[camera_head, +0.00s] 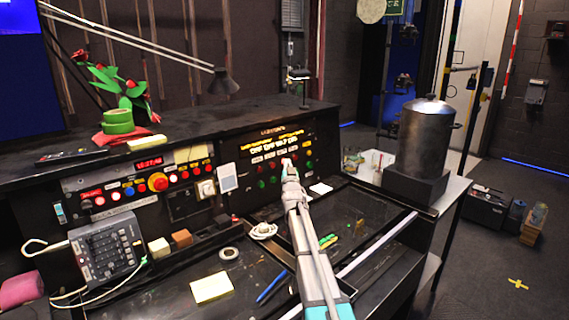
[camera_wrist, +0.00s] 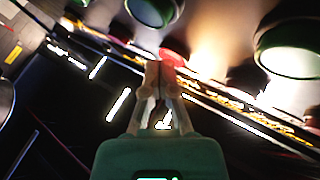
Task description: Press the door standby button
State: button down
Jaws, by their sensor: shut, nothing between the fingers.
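The black control panel (camera_head: 248,148) on the desk's right half carries a row of red buttons above a row of green buttons (camera_head: 309,164). I cannot read which one is labelled door standby. My gripper (camera_head: 288,166) is shut and empty, its tips in front of these rows and hiding part of them. In the wrist view, my gripper (camera_wrist: 160,68) has its closed fingertips close to a red button (camera_wrist: 174,56); I cannot tell whether they touch. Large green buttons stand on either side, one at the top (camera_wrist: 152,9) and one at the right (camera_wrist: 290,48).
Left of the panel is another button board with a big red knob (camera_head: 158,182). A metal pot (camera_head: 424,140) stands at the right.

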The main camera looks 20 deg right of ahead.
jog(key=shift+s+d, duration=0.1)
jog(key=shift+s, duration=0.1)
jog(key=shift+s+d+r, duration=0.1)
jog(key=shift+s+d, duration=0.05)
jog(key=shift+s, duration=0.4)
jog(key=shift+s, duration=0.15)
jog(key=s, duration=0.1)
jog(key=s+d, duration=0.1)
jog(key=s, duration=0.1)
jog(key=s+p, duration=0.1)
jog(key=shift+s+d+r, duration=0.2)
jog(key=shift+d+r, duration=0.2)
dwell(1.0)
